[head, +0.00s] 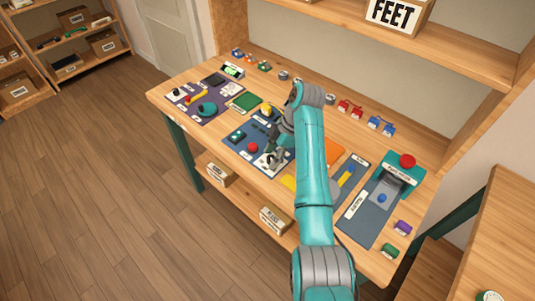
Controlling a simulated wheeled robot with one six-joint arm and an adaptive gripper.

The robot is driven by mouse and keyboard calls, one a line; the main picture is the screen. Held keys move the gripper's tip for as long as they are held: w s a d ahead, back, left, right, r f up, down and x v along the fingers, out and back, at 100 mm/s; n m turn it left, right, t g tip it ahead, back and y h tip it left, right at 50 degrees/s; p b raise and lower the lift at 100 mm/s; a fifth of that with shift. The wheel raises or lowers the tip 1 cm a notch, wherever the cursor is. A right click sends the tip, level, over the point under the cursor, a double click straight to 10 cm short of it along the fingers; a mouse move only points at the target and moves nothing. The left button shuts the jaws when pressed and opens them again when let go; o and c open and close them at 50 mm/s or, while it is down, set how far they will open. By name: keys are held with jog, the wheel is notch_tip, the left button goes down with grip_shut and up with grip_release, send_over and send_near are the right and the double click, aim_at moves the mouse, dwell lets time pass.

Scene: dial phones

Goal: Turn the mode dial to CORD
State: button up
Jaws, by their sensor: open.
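No label reading CORD or MODE is legible at this size, so I cannot tell which part is the mode dial. A round teal knob (207,109) sits on a dark purple panel (190,117) at the left of the workbench. My gripper (273,160) is low over a blue panel (232,139) near the middle of the bench. It is open, beside a red round button (253,148). Whether its fingers touch anything is not clear. My teal arm hides part of the bench right of the gripper.
The wooden workbench (156,96) carries several panels and small coloured parts along its back edge. A teal press-like device with a red knob (407,161) stands at the right. The floor at left is clear.

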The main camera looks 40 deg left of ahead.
grip_shut()
jog(key=shift+m, duration=0.3)
jog(key=m, duration=0.2)
jog(key=m+t+y, duration=0.1)
jog(key=m, duration=0.1)
jog(key=shift+s+d+f+m+t, duration=0.1)
jog(key=shift+s+m+t, duration=0.05)
jog(key=shift+m+t, duration=0.2)
jog(key=m+t, duration=0.1)
jog(key=m, duration=0.1)
jog(key=m+t, duration=0.1)
jog(key=m, duration=0.2)
jog(key=shift+y, duration=0.3)
jog(key=shift+m, duration=0.35)
grip_release()
